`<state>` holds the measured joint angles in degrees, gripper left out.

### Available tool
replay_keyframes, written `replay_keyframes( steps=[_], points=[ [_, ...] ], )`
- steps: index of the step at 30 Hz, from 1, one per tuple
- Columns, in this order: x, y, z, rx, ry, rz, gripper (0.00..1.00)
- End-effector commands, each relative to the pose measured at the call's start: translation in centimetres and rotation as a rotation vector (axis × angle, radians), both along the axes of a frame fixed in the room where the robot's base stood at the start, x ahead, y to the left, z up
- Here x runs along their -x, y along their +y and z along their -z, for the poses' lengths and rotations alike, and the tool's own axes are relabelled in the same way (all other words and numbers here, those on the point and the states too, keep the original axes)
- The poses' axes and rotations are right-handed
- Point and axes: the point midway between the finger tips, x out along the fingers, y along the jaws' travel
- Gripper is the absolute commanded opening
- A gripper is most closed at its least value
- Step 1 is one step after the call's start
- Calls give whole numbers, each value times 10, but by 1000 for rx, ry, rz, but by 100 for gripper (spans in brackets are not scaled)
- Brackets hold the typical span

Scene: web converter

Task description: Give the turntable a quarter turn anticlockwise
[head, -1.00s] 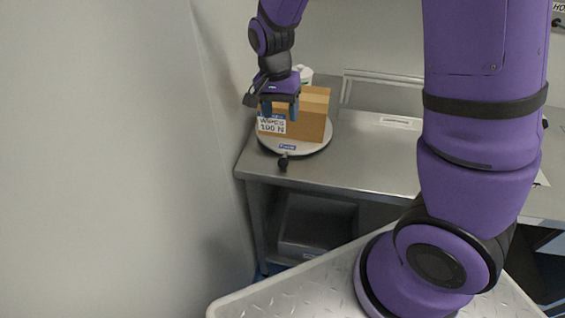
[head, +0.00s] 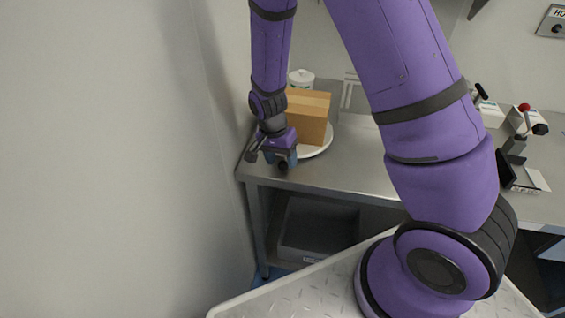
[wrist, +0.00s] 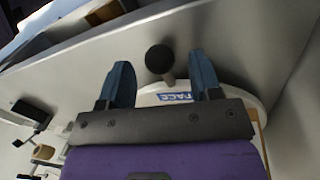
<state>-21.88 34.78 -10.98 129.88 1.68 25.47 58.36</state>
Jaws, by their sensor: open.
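The white round turntable (head: 322,148) sits at the left end of the steel bench, with a cardboard box (head: 309,118) standing on it. Its dark knob (wrist: 159,59) shows in the wrist view between my two blue fingers, on a short stem at the rim beside a blue-and-white label (wrist: 174,97). My gripper (head: 281,160) is open and low at the front left of the turntable. The wrist view shows the open fingers (wrist: 163,82) on either side of the knob, with gaps; I cannot tell whether either touches it. My wrist hides the turntable's left part in the head view.
The steel bench (head: 365,165) has clear room right of the turntable. A white lidded tub (head: 300,78) stands behind the box. A wall (head: 120,150) rises close on the left. A red-knobbed device (head: 522,125) stands at the far right.

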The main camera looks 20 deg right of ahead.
Motion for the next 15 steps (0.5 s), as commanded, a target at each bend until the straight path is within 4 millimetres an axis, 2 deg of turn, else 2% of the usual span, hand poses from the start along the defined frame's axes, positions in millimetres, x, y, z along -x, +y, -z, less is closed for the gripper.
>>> replay_keyframes(
  steps=[6,15],
  points=[
    [2,-3,16,0,0,1,58],
    [3,-3,18,-1,-1,1,58]
  ],
)
